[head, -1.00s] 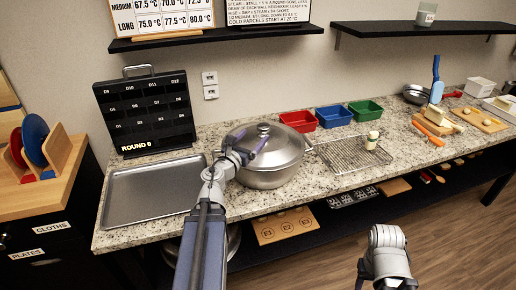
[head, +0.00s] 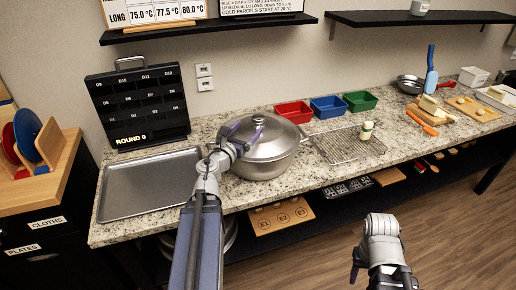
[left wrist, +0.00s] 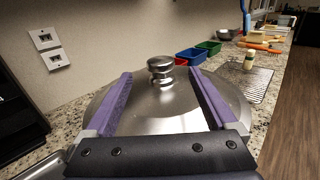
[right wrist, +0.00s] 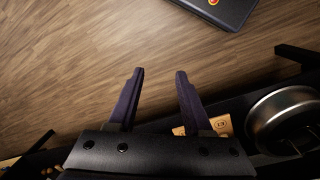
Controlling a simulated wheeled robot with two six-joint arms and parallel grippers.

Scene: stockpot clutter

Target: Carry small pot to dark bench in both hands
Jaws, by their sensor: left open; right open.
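A lidded steel pot (head: 268,158) stands on the granite counter; its domed lid and round knob (left wrist: 160,66) fill the left wrist view. My left gripper (head: 245,126) is open and empty over the left part of the lid, its fingers pointing toward the knob. In the left wrist view the knob lies between and beyond the fingertips. My right gripper (right wrist: 160,72) is open and empty, low in front of the counter above the wooden floor. Another steel vessel (right wrist: 288,112) sits low on the dark shelf, partly hidden in the head view. I cannot tell which surface is the dark bench.
A grey tray (head: 150,187) lies left of the pot. A wire rack (head: 340,148) with a small jar (head: 367,130) is to its right. Red, blue and green bins (head: 294,112) stand behind. The dark lower shelf (head: 330,205) runs beneath the counter.

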